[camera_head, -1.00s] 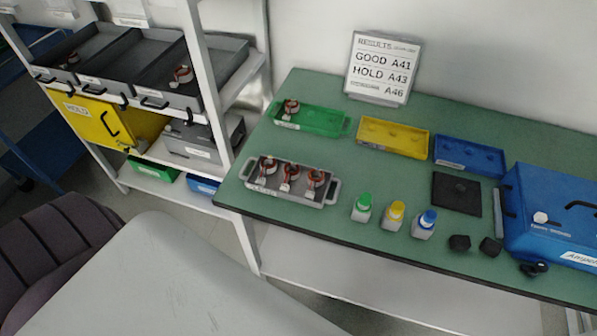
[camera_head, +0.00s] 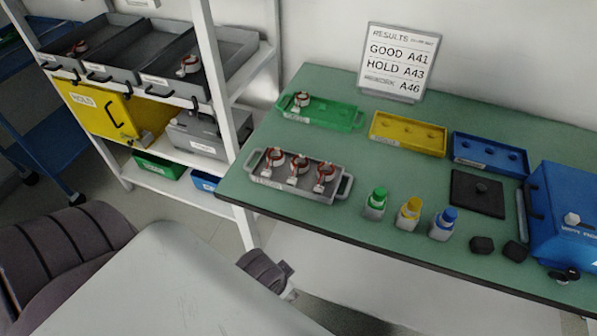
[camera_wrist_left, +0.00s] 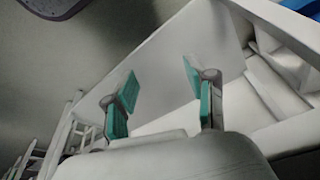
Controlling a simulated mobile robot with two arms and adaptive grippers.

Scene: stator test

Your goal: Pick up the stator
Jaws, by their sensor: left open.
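Several copper-and-white stators are in view. Three stand in a row in the grey tray (camera_head: 335,196) at the table's front left: a left stator (camera_head: 273,159), a middle stator (camera_head: 298,168) and a right stator (camera_head: 325,176). Another stator (camera_head: 300,101) sits at the left end of the green tray (camera_head: 340,118). Two more lie in the dark shelf bins, one stator (camera_head: 189,65) and one farther left (camera_head: 80,48). In the left wrist view my left gripper (camera_wrist_left: 158,85) is open and empty, with teal finger pads, away from any stator. My right gripper is not in view.
A yellow tray (camera_head: 408,146) and a blue tray (camera_head: 490,168) stand at the back. Three capped bottles, a black pad (camera_head: 476,195) and a blue case (camera_head: 568,215) fill the right. A results sign (camera_head: 398,62) stands behind. The shelf rack (camera_head: 215,60) adjoins the table's left.

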